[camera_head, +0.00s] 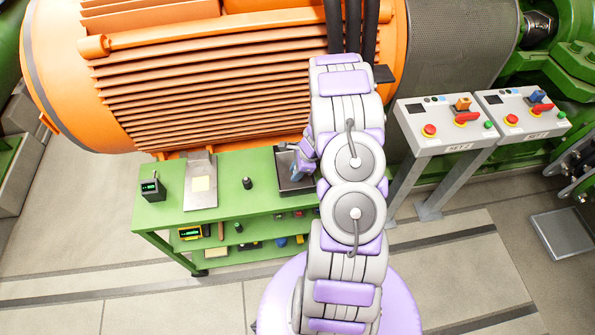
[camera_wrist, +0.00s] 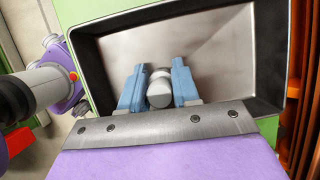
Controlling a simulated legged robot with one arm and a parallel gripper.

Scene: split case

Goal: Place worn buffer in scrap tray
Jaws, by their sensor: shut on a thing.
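My gripper (camera_wrist: 157,80) is shut on a short grey cylinder with a pale band, the worn buffer (camera_wrist: 159,95), in the wrist view. Its blue fingers press the buffer from both sides. The scrap tray (camera_wrist: 90,65) is a dark-rimmed tray with a bare metal inside. The gripper and buffer are over its near part; I cannot tell whether the buffer touches the floor. In the head view the tray (camera_head: 283,163) is at the right end of the green bench, partly hidden by my arm, with the blue gripper fingers (camera_head: 297,170) over it. The buffer is hidden there.
The orange motor (camera_head: 200,70) rises close behind. Two control stands (camera_head: 440,120) are to the right.

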